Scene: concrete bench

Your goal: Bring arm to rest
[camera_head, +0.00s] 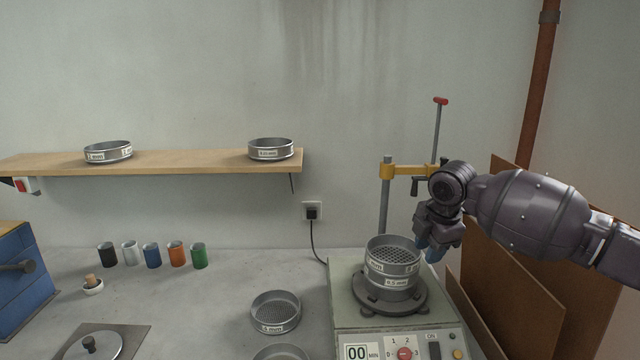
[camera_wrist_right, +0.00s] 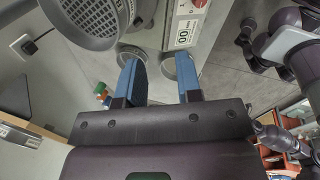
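My right arm comes in from the right in the head view, and its gripper (camera_head: 438,252) hangs beside the upper right of the sieve stack (camera_head: 392,262) on the shaker. In the right wrist view the blue fingers of this gripper (camera_wrist_right: 158,78) are apart with nothing held between them. The sieve stack also shows at the top left of the wrist view (camera_wrist_right: 92,18), outside the fingers. I cannot tell from these frames whether the gripper touches the stack. My left gripper is not in view.
The shaker (camera_head: 350,318) has a clamp post (camera_head: 385,200) behind it. Loose sieves (camera_head: 276,312) lie on the bench left of it. A wooden shelf (camera_head: 200,162) holds two sieves. Several coloured cups (camera_head: 152,256) stand at the left. Brown boards (camera_head: 500,285) lean at the right.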

